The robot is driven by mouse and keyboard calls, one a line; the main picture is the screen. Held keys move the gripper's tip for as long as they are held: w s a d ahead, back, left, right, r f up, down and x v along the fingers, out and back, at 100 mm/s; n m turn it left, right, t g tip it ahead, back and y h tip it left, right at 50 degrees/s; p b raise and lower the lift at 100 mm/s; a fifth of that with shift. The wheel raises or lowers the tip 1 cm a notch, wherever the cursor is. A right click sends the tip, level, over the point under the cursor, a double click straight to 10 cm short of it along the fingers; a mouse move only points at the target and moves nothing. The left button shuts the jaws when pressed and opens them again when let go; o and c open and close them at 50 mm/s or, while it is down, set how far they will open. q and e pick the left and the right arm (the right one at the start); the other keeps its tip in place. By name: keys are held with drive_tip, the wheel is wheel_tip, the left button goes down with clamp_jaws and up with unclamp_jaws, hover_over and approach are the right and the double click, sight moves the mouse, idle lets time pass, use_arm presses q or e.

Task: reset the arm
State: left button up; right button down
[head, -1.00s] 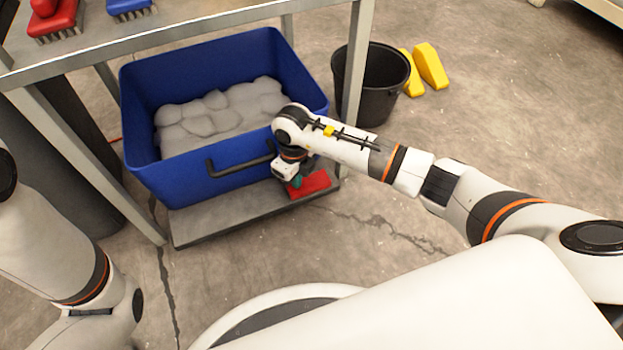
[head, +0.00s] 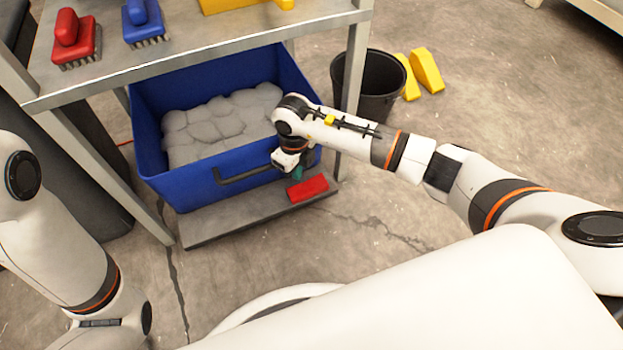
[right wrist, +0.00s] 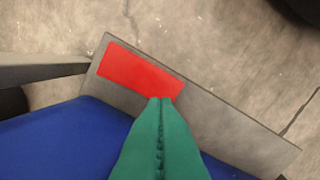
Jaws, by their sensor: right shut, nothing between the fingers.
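My right gripper (head: 297,172) hangs at the front right corner of the blue bin, just above a red block. In the right wrist view its green fingers (right wrist: 160,102) are shut with nothing between them. The red block (head: 308,188) lies on the grey lower shelf in front of the bin; it also shows in the right wrist view (right wrist: 138,72), just beyond the fingertips. The fingertips overlap its edge in the picture; I cannot tell whether they touch. My left arm enters at the left edge, but its gripper is out of view.
The blue bin (head: 175,185) holds grey lumpy filling (head: 220,125). The grey lower shelf (head: 225,228) is bare at left. A red brush (head: 75,40) and a blue brush (head: 143,22) sit on the upper shelf. A black bucket (head: 368,90) and yellow wedges (head: 426,70) stand on the floor.

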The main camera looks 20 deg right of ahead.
drive_tip(key=shift+r, duration=0.3)
idle(0.4)
